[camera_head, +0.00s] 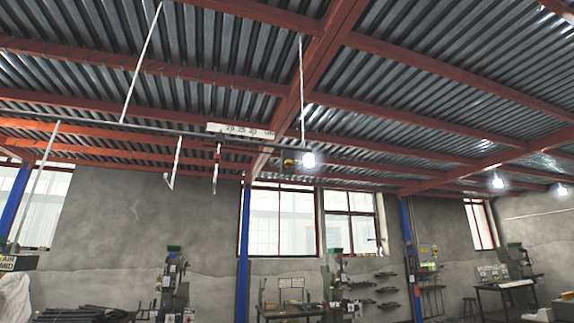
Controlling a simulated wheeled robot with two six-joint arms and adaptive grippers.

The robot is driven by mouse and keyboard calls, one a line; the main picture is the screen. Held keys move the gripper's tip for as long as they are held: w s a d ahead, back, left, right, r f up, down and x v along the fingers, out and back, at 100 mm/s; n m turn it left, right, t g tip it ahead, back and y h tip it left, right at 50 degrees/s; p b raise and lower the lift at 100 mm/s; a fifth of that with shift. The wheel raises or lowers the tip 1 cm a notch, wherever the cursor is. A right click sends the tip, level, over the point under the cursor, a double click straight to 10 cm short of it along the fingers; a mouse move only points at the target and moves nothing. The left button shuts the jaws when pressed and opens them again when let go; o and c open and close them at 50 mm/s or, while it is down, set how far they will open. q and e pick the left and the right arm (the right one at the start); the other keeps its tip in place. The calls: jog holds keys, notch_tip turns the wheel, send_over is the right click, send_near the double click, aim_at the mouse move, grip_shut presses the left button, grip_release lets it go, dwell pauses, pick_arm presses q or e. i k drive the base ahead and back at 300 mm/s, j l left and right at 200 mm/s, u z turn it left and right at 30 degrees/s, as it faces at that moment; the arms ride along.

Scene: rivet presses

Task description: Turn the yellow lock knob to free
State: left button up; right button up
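A small yellow piece (289,163) shows high up near the middle of the picture, beside a bright lamp. It is too small for me to tell whether it is the lock knob or how it is turned. Neither of my grippers is in view.
Above are red beams (318,62) and a corrugated ceiling. A long rail (100,125) with a white label plate (240,131) and hanging rods crosses the upper left. Green-topped machines (172,285) and a workbench (290,311) stand along the grey wall. A blue post (244,250) is near the middle.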

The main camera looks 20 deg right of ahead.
aim_at(289, 164)
jog(key=i+l+u, duration=0.25)
jog(key=i+l, duration=0.2)
jog(key=i, duration=0.3)
jog(key=i+l+u, duration=0.2)
jog(key=i+l, duration=0.4)
jog(key=i, duration=0.1)
